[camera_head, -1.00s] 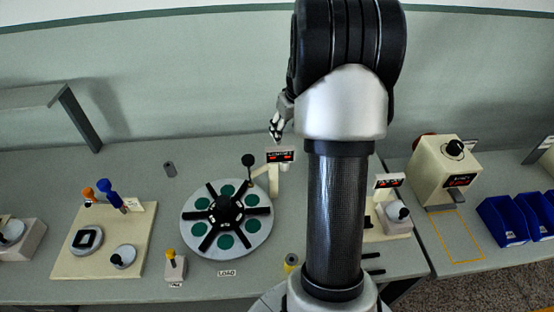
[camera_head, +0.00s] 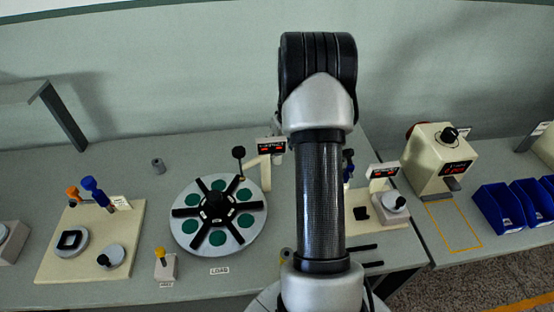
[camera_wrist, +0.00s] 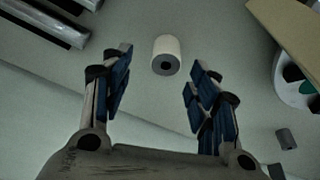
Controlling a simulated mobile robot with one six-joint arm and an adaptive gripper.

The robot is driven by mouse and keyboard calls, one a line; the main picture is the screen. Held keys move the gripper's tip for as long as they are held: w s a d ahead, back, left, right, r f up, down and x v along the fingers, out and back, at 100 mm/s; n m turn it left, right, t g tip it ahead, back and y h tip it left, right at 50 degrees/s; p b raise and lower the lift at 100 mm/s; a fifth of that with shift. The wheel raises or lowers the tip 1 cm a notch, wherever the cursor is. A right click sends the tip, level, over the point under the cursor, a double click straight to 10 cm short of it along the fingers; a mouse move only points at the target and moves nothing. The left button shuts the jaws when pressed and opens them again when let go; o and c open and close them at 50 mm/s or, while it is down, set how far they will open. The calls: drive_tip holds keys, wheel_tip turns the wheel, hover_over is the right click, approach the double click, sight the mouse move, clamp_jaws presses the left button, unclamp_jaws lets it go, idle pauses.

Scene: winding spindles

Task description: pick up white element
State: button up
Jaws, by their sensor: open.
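A short white cylinder with a dark round hole in its end, the white element (camera_wrist: 166,48), lies at the top middle of the wrist view. My gripper (camera_wrist: 160,72) is open, with its blue-padded fingers spread apart to the left and right of the element. The element appears beyond the fingertips, and nothing is between the pads. In the head view my arm hides the gripper, and I cannot make out the white element there.
A small grey cylinder (camera_wrist: 286,139) lies at the lower right of the wrist view. In the head view, the round rotary table (camera_head: 178,235) with green discs stands left of my arm. A cream fixture board (camera_head: 60,268) is further left. Blue bins (camera_head: 500,215) stand at right.

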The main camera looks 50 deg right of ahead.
sight(277, 157)
drive_tip(key=x, duration=0.1)
drive_tip(key=b+x, duration=0.1)
drive_tip(key=x, duration=0.1)
drive_tip(key=b+x, duration=0.1)
drive_tip(key=x, duration=0.1)
drive_tip(key=shift+a+f, duration=0.15)
drive_tip(key=shift+a, duration=0.2)
drive_tip(key=c, duration=1.2)
drive_tip(key=shift+o, duration=0.2)
